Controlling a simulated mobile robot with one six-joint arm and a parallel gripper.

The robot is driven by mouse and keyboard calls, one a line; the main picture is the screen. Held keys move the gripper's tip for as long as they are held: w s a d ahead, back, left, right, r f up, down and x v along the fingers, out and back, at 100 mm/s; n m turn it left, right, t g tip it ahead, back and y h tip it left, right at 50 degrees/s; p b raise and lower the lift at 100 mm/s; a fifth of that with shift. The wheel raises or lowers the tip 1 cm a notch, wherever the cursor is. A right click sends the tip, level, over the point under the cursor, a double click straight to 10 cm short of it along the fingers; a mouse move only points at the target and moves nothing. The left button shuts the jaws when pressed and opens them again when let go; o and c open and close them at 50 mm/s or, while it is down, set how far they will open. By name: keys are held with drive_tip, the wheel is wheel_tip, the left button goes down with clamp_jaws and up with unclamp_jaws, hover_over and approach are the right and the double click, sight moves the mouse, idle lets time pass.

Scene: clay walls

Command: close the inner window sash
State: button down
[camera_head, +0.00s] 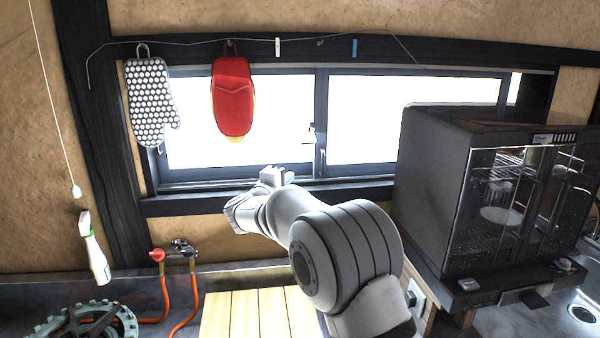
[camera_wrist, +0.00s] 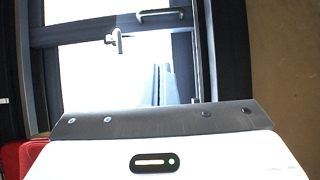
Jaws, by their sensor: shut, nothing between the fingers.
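The window (camera_head: 320,105) is in the back wall, with dark frames around bright panes. Two upright stiles stand close together near its middle, with a small latch (camera_head: 311,136) beside them. At the right end a narrow bright strip shows beyond a dark upright (camera_head: 503,90). I cannot tell which sash is the inner one. My gripper (camera_head: 277,175) is shut and empty in front of the lower window frame, left of the middle stiles; contact cannot be told. The wrist view shows a window frame (camera_wrist: 80,33) and latch (camera_wrist: 118,40) beyond my gripper's body; its fingertips are hidden there.
A dotted mitt (camera_head: 150,100) and a red mitt (camera_head: 232,97) hang before the left pane. A black oven (camera_head: 440,190) covers the window's lower right. A spray bottle (camera_head: 94,248) and red-handled taps (camera_head: 172,253) are at lower left.

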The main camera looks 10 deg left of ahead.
drive_tip(key=shift+w+d+p, duration=1)
drive_tip(key=shift+w+d, duration=0.1)
drive_tip(key=shift+w, duration=0.7)
drive_tip(key=shift+w+d+p, duration=0.95)
drive_tip(key=shift+w+d, duration=0.15)
drive_tip(key=shift+w, duration=0.7)
drive_tip(key=shift+w+d+p, duration=1)
drive_tip(key=shift+w+d, duration=0.1)
drive_tip(key=shift+w, duration=0.7)
